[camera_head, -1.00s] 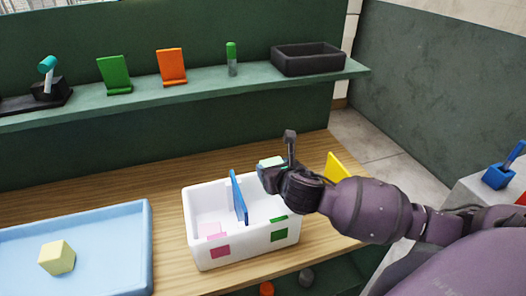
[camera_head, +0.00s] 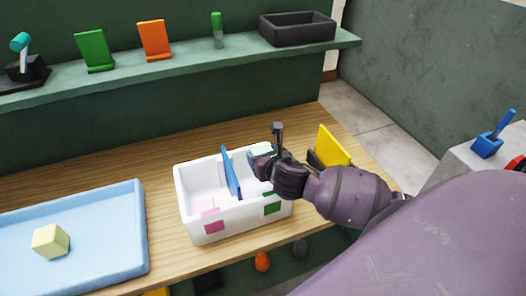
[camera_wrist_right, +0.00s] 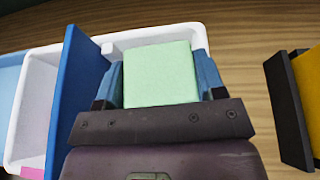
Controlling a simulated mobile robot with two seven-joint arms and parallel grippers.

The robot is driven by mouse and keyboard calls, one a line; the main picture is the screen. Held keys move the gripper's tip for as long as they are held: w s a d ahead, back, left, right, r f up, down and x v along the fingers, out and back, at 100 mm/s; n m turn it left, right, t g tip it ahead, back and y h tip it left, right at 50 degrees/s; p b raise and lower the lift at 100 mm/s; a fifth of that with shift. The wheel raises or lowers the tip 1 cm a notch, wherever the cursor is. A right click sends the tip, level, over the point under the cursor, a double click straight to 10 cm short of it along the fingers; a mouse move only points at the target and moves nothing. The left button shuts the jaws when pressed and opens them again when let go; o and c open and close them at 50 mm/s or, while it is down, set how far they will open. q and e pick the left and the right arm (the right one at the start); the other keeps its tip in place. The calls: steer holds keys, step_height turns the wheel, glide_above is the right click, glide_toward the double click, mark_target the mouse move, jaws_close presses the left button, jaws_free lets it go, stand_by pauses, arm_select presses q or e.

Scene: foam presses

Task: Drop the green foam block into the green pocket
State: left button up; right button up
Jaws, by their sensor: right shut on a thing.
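The white bin (camera_head: 190,232) stands on the wooden table, split by a blue divider (camera_head: 231,173). Its left pocket bears a pink mark (camera_head: 214,227) and its right, green pocket bears a green mark (camera_head: 272,208). My right gripper (camera_head: 264,153) is over the right part of the bin. In the right wrist view it is shut on the pale green foam block (camera_wrist_right: 160,73), which sits between its fingers, right of the divider. The block is mostly hidden by the gripper in the head view. My left gripper is not in view.
A light blue tray (camera_head: 128,250) at left holds a pale yellow block (camera_head: 50,241). A yellow panel with a dark base (camera_head: 332,146) stands right of the bin. A green shelf (camera_head: 185,66) behind carries several items.

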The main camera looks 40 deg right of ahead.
steer(key=o, duration=1)
steer(key=shift+c, duration=0.2)
steer(key=shift+s, duration=0.1)
steer(key=v, duration=1)
steer(key=shift+s+r, duration=0.2)
steer(key=shift+s, duration=0.1)
